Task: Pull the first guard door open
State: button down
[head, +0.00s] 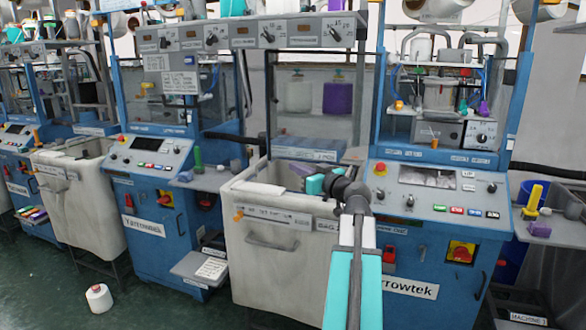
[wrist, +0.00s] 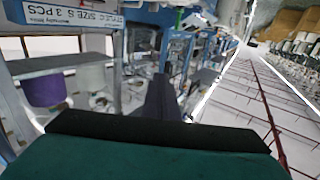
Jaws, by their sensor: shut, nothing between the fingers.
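A clear guard panel in a dark frame (head: 316,68) stands upright above the cream bin in the head view. A white cone and a purple cone show through it; I cannot tell whether it is shut or ajar, or whether it is the first guard door. No handle is clear. My gripper (head: 301,171) is in front of and below the panel, over the bin's back area, with its fingers together and empty. In the wrist view my closed fingers (wrist: 163,97) point into a cluttered, tilted scene; they appear apart from any door.
A cream bin (head: 265,255) stands below my gripper. Blue machines with control panels (head: 437,190) flank it. A second cream bin (head: 75,200) is at left. A white cone (head: 98,297) lies on the green floor, which is free at front left.

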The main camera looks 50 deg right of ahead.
jog(key=shift+s+a+b, duration=0.1)
jog(key=shift+s+a, duration=0.25)
jog(key=shift+s, duration=0.5)
jog(key=shift+s+a+b, duration=0.15)
jog(key=shift+s+a, duration=0.2)
jog(key=shift+s, duration=0.45)
jog(key=shift+s+a+b, duration=0.1)
jog(key=shift+s+a, duration=0.25)
jog(key=shift+s, duration=0.5)
